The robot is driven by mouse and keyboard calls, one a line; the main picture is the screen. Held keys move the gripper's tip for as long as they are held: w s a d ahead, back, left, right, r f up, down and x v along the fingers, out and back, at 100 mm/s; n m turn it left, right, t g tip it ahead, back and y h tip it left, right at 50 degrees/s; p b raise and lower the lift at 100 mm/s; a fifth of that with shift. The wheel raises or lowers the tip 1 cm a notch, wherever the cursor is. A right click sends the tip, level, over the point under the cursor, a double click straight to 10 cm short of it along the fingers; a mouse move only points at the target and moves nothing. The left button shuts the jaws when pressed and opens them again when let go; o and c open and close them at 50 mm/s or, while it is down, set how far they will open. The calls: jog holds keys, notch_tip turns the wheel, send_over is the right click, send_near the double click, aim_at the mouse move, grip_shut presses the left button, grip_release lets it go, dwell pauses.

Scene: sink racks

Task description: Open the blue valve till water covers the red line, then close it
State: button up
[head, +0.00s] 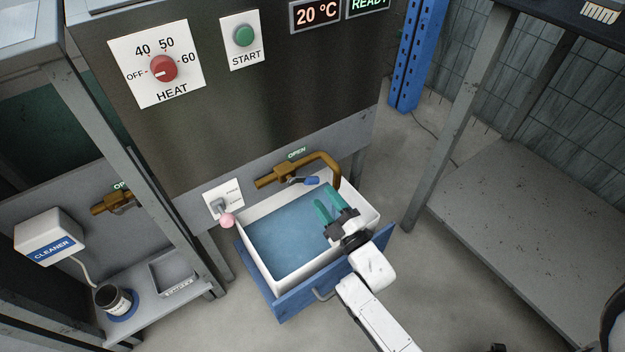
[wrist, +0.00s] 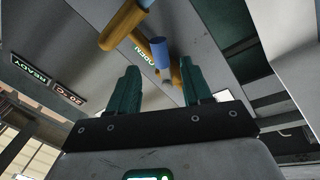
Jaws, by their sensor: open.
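The blue valve handle (head: 312,180) sits on a brass tap (head: 325,158) on the back panel, with a green OPEN label above it. In the wrist view the blue handle (wrist: 160,52) shows between and beyond my fingertips. My gripper (head: 330,207) has teal fingers, open and empty, over the right part of the white basin (head: 258,268), a little in front of the handle. It also shows in the wrist view (wrist: 159,70). Blue water (head: 285,232) lies in the basin. I cannot see a red line; the inner front wall is out of sight.
The basin sits in a blue-fronted drawer (head: 300,295). A second brass tap (head: 112,202), a cleaner box (head: 48,238) and a jar (head: 113,300) are at left. A metal frame (head: 450,140) stands right.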

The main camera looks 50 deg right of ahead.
aim_at(311, 180)
jog(key=b+x, duration=0.1)
jog(key=x, duration=0.6)
jog(key=shift+w+b, duration=0.2)
jog(key=shift+b, duration=0.15)
grip_shut()
